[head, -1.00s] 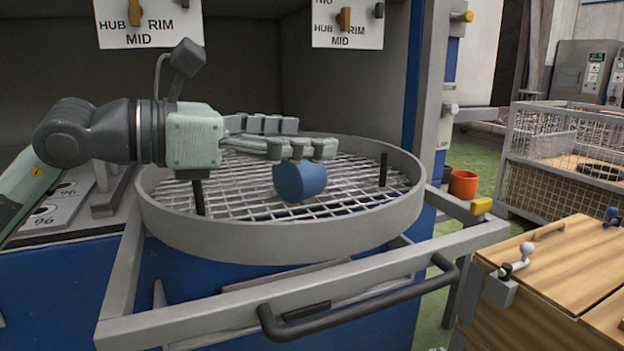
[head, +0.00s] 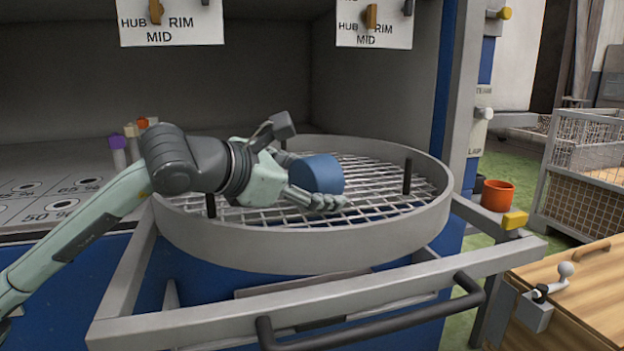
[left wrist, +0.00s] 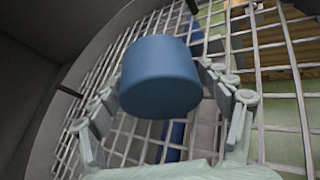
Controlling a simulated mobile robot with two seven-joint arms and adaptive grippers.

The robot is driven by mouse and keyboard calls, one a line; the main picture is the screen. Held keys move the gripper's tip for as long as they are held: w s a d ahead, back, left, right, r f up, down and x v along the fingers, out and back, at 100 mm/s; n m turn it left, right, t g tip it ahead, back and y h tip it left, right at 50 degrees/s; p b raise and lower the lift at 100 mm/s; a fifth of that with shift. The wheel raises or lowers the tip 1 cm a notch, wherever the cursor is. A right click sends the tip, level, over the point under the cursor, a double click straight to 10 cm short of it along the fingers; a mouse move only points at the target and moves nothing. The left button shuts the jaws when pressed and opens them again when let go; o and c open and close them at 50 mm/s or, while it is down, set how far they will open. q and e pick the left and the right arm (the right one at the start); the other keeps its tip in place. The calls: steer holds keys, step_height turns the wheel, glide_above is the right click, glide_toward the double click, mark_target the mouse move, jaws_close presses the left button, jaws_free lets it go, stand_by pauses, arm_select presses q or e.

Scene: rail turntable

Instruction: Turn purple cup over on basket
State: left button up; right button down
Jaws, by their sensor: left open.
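A plain blue cup (head: 318,174) rests on the wire mesh of the round grey basket (head: 300,252); no purple cup shows. In the left wrist view the blue cup (left wrist: 160,75) is a smooth rounded cylinder; I cannot tell where its opening is. My left gripper (head: 312,182) is low over the mesh, open, with its fingers on either side of the cup. The left wrist view shows the gripper's fingers (left wrist: 165,98) apart, with gaps beside the cup. My right gripper is not in view.
Black posts (head: 407,177) stand up inside the basket rim. A grey rail with a black handle (head: 370,325) crosses in front. An orange cup (head: 497,195) stands at the right. A wooden box top (head: 570,300) is at lower right.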

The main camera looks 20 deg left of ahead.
arm_select(q)
steer(key=shift+w, duration=0.1)
steer(key=shift+c, duration=0.5)
steer(key=c, duration=1)
